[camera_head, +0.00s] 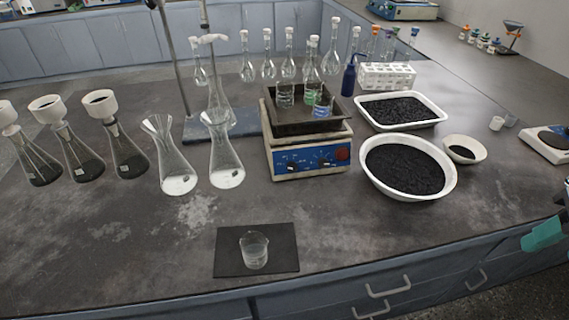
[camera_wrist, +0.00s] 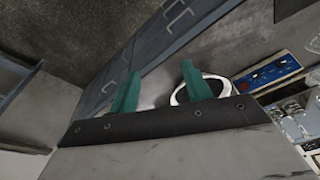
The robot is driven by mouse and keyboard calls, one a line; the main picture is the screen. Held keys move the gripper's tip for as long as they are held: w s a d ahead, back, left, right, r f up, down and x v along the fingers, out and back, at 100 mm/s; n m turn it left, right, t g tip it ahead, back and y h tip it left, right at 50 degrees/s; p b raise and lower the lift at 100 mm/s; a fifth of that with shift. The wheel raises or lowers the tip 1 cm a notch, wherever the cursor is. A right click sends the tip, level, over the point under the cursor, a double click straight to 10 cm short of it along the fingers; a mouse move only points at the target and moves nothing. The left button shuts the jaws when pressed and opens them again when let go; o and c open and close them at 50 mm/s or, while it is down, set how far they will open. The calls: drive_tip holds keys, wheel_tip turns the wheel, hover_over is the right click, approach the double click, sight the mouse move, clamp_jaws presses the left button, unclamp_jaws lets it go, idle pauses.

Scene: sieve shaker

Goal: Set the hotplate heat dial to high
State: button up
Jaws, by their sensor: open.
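The hotplate (camera_head: 308,164) stands on the grey bench at the middle, with a blue front panel. The panel carries two dials, a left dial (camera_head: 292,168) and a right dial (camera_head: 324,163), and a red switch (camera_head: 343,154) at its right end. Their pointer settings are too small to read. A dark tray with glassware sits on top of it. My gripper (camera_head: 545,234) shows partly at the right edge, in front of the bench and far from the hotplate. In the wrist view my gripper (camera_wrist: 160,70) has its two teal fingers apart and empty. The blue panel (camera_wrist: 275,71) shows right of them.
A round white bowl of black grains (camera_head: 448,182) and a white rectangular tray (camera_head: 437,121) stand right of the hotplate. Two flasks (camera_head: 225,172) stand left of it. A small beaker (camera_head: 254,252) sits on a dark mat in front. Bench space directly before the panel is clear.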

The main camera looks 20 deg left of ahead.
drive_tip(key=w+a+f+n+t+y, duration=0.25)
drive_tip(key=w+a+f, duration=0.25)
drive_tip(key=w+a, duration=0.65)
drive_tip(key=n+t+y, duration=0.2)
drive_tip(key=t+y, duration=0.3)
drive_tip(key=t, duration=0.2)
approach(293, 168)
drive_tip(key=shift+w+a+f+g+h, duration=0.1)
drive_tip(key=shift+w+a+g+h, duration=0.15)
drive_tip(key=shift+w+a, duration=0.25)
drive_tip(key=x, duration=0.7)
drive_tip(key=shift+w+a, duration=0.15)
drive_tip(key=shift+w, duration=0.15)
drive_tip(key=c, duration=1)
